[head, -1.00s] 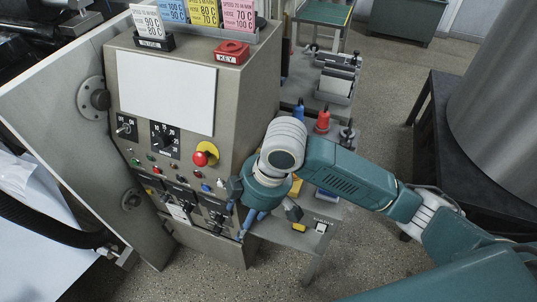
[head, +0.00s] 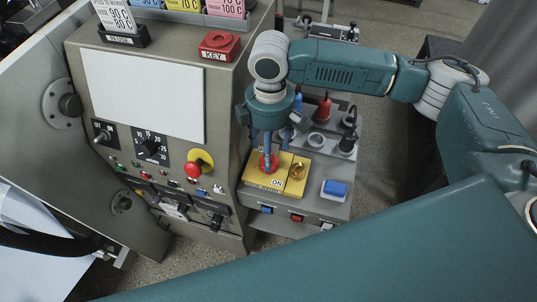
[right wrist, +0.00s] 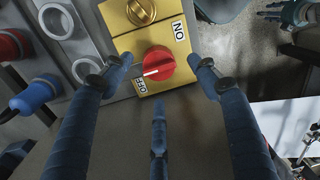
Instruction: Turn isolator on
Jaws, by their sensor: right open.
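The isolator is a yellow box (head: 261,184) with a round red knob (head: 269,162) on top. It stands on the grey bench beside the tall control cabinet. In the right wrist view the red knob (right wrist: 160,58) has a white pointer line directed toward the OFF label (right wrist: 141,86); an ON label (right wrist: 179,31) is on another edge. My right gripper (head: 268,150) is above the knob, pointing down. Its fingers are spread around the knob, open and not visibly squeezing it. What looks like my left gripper (right wrist: 284,14) shows small at the top right of the wrist view.
A brass knob (head: 297,171) sits beside the red one. A blue switch (head: 335,188) and sockets with red and blue plugs are close by. The cabinet with its red emergency button (head: 193,170) stands to the left. Several small switches line the bench front.

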